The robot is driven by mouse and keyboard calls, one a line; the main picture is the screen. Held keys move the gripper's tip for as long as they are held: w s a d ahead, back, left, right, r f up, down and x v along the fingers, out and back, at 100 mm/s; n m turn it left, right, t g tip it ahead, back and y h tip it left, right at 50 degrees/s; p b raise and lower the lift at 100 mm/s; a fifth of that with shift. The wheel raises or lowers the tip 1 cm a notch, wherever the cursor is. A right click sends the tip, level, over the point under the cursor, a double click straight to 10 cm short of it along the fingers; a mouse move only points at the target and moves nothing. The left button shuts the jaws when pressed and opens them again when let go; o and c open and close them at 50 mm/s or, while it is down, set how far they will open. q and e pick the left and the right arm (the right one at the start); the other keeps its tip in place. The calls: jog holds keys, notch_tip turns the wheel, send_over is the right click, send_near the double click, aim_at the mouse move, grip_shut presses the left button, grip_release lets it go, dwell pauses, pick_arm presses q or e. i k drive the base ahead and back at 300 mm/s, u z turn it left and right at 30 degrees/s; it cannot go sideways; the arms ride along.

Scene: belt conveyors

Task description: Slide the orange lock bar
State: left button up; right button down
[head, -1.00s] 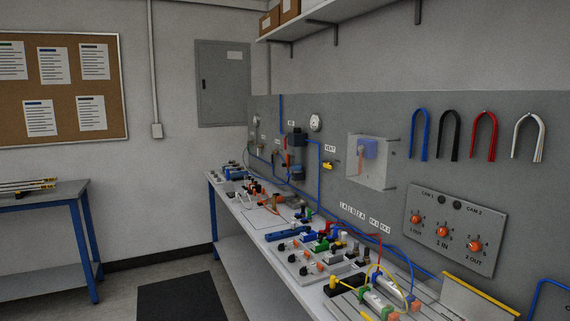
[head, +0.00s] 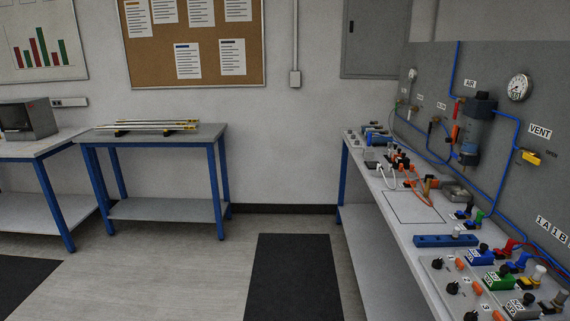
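An upright orange-red piece (head: 456,133) shows on the wall panel at the left side of the cylindrical air unit (head: 475,130), under the AIR label. I cannot tell for sure whether it is the orange lock bar. Other small orange parts (head: 421,187) lie on the long bench along the panel, and they are too small to tell apart. Neither of my grippers shows in the head view.
The long bench (head: 395,228) runs along the right wall with valves, hoses and a blue rail (head: 446,240). A blue-legged table (head: 160,140) stands at the back wall. A dark mat (head: 293,275) lies on open floor left of the bench.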

aim_at(451, 140)
jog(key=u, duration=0.45)
jog(key=i, duration=2.1)
jog(key=z, duration=0.3)
jog(key=i, duration=1.15)
jog(key=z, duration=1.35)
jog(key=i, duration=0.95)
jog(key=z, duration=0.75)
